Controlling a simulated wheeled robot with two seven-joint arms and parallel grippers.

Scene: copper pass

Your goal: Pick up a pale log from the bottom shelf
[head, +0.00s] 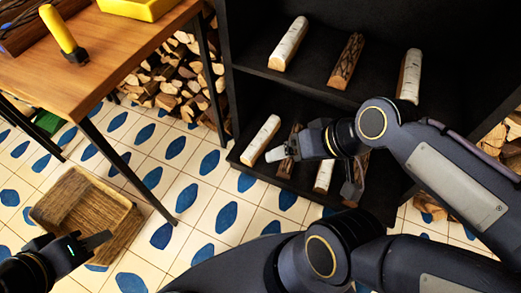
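On the bottom shelf (238,151) of a black rack, a pale log (260,140) lies at the left end. A dark-barked log (287,165) lies beside it, partly behind my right gripper. A second pale log (323,176) shows further right, its upper part hidden by that gripper. Another dark log (362,162) is mostly covered. My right gripper (314,178) is open in front of the shelf, its fingers spread on either side of the second pale log in the picture; contact is not visible. My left gripper (98,242) is at lower left, near a wooden crate, only partly visible.
The upper shelf (312,82) holds two pale logs (289,44) (409,75) and a dark one (347,61). A wooden table (120,45) with black legs stands left. The wooden crate (124,228) sits on the tiled floor. Firewood is stacked behind the table. Floor before the rack is clear.

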